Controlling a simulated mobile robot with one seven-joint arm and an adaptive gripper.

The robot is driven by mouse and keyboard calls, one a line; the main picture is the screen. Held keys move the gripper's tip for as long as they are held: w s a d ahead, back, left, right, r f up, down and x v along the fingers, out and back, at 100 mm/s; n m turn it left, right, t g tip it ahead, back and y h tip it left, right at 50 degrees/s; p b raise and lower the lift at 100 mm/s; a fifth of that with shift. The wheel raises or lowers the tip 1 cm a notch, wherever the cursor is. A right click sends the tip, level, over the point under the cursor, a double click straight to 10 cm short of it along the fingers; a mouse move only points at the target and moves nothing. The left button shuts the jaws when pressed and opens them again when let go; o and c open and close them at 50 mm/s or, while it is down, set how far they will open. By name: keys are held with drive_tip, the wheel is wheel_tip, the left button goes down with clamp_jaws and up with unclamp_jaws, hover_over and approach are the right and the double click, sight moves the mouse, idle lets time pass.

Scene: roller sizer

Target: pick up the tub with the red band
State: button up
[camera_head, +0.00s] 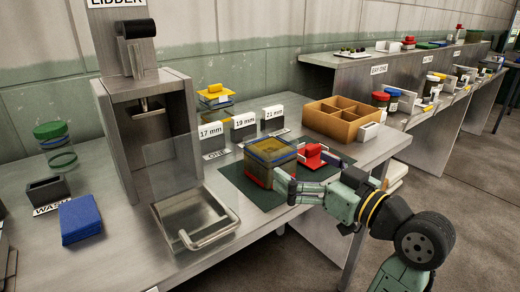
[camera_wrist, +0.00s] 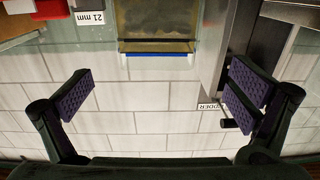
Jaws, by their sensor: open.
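My gripper (camera_head: 285,188) is at the tub's front right in the head view. In the wrist view my gripper (camera_wrist: 165,90) is open and empty, the tub lying beyond the fingertips.
A yellow-topped stack (camera_head: 214,97) stands behind the 17, 19 and 21 mm signs. A wooden divided box (camera_head: 342,112) is at the back right. The lidder (camera_head: 150,130) and its clear guard stand left. A blue block (camera_head: 80,218) lies near the WASH holder (camera_head: 47,190).

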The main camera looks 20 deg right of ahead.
sight(285, 155)
drive_tip(key=shift+w+d, duration=0.1)
drive_tip(key=shift+d, duration=0.05)
drive_tip(key=p+x, duration=0.1)
drive_tip(key=x, duration=0.4)
drive_tip(key=w+p, duration=0.1)
drive_tip(key=w+a+r, duration=0.1)
drive_tip(key=w, duration=0.1)
drive_tip(key=w+p, duration=0.1)
drive_tip(key=shift+w+a+r+p, duration=0.15)
drive_tip(key=shift+w+a+p, duration=0.1)
drive_tip(key=shift+a+p, duration=0.15)
drive_tip(key=shift+w, duration=0.25)
drive_tip(key=shift+c, duration=0.4)
drive_tip(key=c, duration=1.8)
drive_tip(key=shift+c, duration=0.4)
drive_tip(key=shift+r, duration=0.15)
